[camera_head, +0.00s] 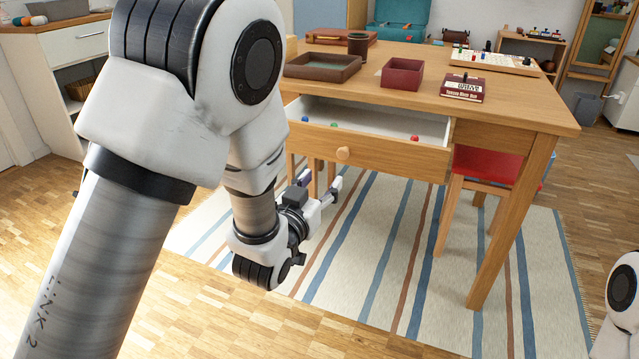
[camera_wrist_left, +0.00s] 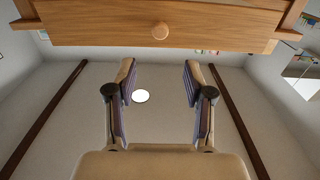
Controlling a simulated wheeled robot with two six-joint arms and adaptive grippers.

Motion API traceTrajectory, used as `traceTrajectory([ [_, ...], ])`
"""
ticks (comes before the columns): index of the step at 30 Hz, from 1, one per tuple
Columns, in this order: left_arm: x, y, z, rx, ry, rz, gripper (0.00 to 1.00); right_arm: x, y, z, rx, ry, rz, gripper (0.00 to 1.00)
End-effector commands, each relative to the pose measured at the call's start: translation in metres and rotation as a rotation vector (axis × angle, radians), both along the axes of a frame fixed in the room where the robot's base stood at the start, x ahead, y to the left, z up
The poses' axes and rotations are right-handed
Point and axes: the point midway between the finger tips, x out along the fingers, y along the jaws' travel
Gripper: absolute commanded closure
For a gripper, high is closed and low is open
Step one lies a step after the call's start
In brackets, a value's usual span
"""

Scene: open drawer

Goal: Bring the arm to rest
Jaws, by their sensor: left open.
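My left arm comes in from the left and its gripper (camera_head: 320,182) hangs below and in front of the table's open drawer (camera_head: 394,158). The gripper is open and empty. In the left wrist view the two fingers (camera_wrist_left: 158,78) stand apart with nothing between them. The drawer front (camera_wrist_left: 210,32) with its round wooden knob (camera_wrist_left: 160,31) lies beyond the fingertips, apart from them. The knob also shows in the head view (camera_head: 343,153). Only a white part of my right arm shows at the lower right; its gripper is out of view.
The drawer holds small coloured balls, one of them red (camera_head: 414,138). On the wooden table (camera_head: 400,83) are a brown tray (camera_head: 322,67), a dark red box (camera_head: 402,74), a cup (camera_head: 358,45) and a red book-like box (camera_head: 463,87). A red-seated chair (camera_head: 485,163) stands under the table.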

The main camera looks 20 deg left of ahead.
Motion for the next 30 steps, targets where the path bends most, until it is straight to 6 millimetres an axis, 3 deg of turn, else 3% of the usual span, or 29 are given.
traceTrajectory([
  [12,-0.001,0.0,-0.001,0.0,0.001,0.0,0.48,0.0,0.0,0.0,0.0,0.0,0.0,0.6],
  [14,-0.001,0.0,-0.007,-0.001,0.013,0.0,0.48,0.0,0.0,0.0,0.0,0.0,0.0,0.6],
  [16,-0.003,0.002,-0.029,-0.004,0.054,0.003,0.48,0.0,0.0,0.0,0.0,0.0,0.0,0.6],
  [17,-0.005,0.003,-0.043,-0.008,0.082,0.007,0.48,0.0,0.0,0.0,0.0,0.0,0.0,0.6],
  [20,-0.02,0.012,-0.113,-0.028,0.223,0.028,0.48,0.0,0.0,0.001,0.0,0.0,0.0,0.6],
  [23,-0.055,0.024,-0.196,-0.048,0.426,0.056,0.48,0.0,0.0,0.002,0.0,0.0,0.0,0.6],
  [24,-0.073,0.028,-0.227,-0.052,0.517,0.067,0.48,0.0,0.0,0.003,0.0,0.0,0.0,0.6],
  [27,-0.126,0.035,-0.295,-0.056,0.744,0.089,0.48,0.0,0.0,0.003,0.0,0.0,0.0,0.6],
  [30,-0.179,0.04,-0.342,-0.055,0.947,0.101,0.48,0.0,0.0,0.004,0.0,0.0,0.0,0.6],
])
